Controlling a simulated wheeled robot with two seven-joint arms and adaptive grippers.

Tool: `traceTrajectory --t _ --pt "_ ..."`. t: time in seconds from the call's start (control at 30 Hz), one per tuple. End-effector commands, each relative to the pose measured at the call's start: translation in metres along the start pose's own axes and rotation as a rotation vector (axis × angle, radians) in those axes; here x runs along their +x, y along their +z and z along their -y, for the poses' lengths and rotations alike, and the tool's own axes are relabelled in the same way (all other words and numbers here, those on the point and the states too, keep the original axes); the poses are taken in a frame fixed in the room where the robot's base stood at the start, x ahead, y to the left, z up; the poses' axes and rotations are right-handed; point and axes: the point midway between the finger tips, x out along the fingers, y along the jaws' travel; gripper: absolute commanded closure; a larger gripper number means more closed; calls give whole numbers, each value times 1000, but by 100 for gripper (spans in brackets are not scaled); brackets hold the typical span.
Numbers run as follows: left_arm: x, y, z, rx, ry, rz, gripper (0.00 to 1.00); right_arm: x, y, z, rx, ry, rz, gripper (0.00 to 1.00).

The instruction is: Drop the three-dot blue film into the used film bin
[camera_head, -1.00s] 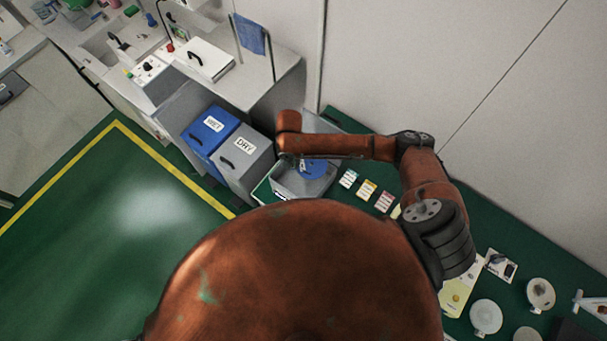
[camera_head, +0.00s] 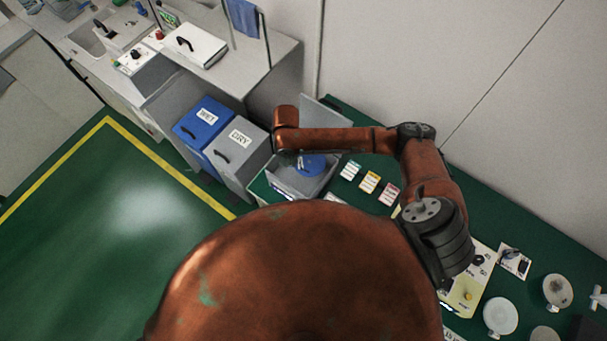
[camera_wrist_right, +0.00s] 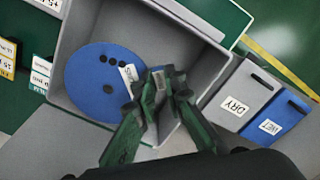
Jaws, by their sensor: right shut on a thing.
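The blue film (camera_head: 311,166) is a round disc that shows inside the grey open-topped bin (camera_head: 289,189). In the right wrist view the blue disc (camera_wrist_right: 88,72) has dark dots and a small white tab, over the floor of the grey bin (camera_wrist_right: 72,26). My right gripper (camera_wrist_right: 163,78) reaches over the bin with its fingers close together on a small pale tab at the disc's right side. Whether the disc touches the bin floor, or whether more than one disc is there, I cannot tell. In the head view my forearm hides the right fingers. My left gripper is not in view.
A blue WET bin (camera_head: 201,137) and a grey DRY bin (camera_head: 236,159) stand left of the open bin. Several small label cards (camera_head: 369,182) lie on the green bench to its right. White round dishes (camera_head: 500,316) are farther right. A wall stands behind.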

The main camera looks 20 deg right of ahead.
Motion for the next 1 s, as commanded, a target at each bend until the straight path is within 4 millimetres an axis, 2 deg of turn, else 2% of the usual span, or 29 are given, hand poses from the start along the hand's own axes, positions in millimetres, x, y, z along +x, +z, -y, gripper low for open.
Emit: traceTrajectory --t 0.17,0.2,0.47,0.77,0.87,1.0 --pt "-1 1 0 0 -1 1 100 -1 0 0 0 0 -1 100" --pt "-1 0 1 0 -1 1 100 -1 0 0 0 0 -1 87" --pt "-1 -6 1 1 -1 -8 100 -1 0 0 0 -1 -1 69" --pt "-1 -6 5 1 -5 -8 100 -3 0 0 0 -1 -1 69" --pt "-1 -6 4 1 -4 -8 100 -11 0 1 -1 -3 -2 69" --pt "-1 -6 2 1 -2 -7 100 -35 -1 1 -1 -4 -3 69"
